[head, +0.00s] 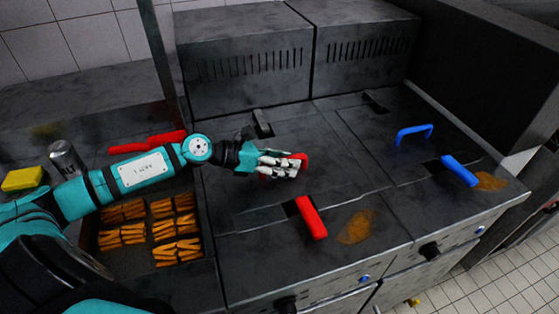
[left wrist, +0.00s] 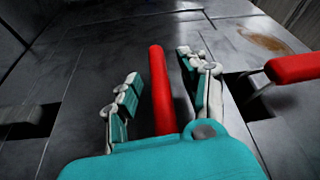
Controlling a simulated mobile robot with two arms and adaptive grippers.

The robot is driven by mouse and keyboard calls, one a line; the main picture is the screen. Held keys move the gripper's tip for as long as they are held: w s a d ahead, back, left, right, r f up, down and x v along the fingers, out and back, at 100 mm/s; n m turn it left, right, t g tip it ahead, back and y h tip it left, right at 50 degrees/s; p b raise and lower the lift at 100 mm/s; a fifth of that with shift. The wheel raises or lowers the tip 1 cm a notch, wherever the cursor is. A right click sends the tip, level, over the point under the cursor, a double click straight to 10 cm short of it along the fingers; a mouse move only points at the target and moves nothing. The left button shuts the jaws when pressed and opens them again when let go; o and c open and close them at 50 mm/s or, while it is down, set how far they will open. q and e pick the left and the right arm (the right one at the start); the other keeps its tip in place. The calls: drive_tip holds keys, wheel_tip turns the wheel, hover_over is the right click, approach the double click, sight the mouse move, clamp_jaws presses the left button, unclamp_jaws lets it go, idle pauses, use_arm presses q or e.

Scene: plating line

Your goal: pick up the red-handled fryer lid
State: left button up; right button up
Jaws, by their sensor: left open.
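The red lid handle (head: 303,158) is on the dark fryer lid (head: 335,155) of the nearer fryer, partly hidden by my left gripper (head: 282,165) in the head view. In the left wrist view the red handle (left wrist: 160,90) is a long bar running between the two sets of fingers of my left gripper (left wrist: 160,98). The fingers are open on either side of it, with gaps visible. My right gripper is in neither view.
A second red handle (head: 311,218) sticks out at the fryer's front. The neighbouring fryer has a blue lid handle (head: 414,133) and a blue front handle (head: 459,171). At left are a tray of orange fries (head: 161,231), a can (head: 67,158) and a yellow sponge (head: 22,179).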

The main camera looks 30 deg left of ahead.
use_arm(q)
clamp_jaws()
idle(0.3)
drive_tip(key=shift+r, duration=0.15)
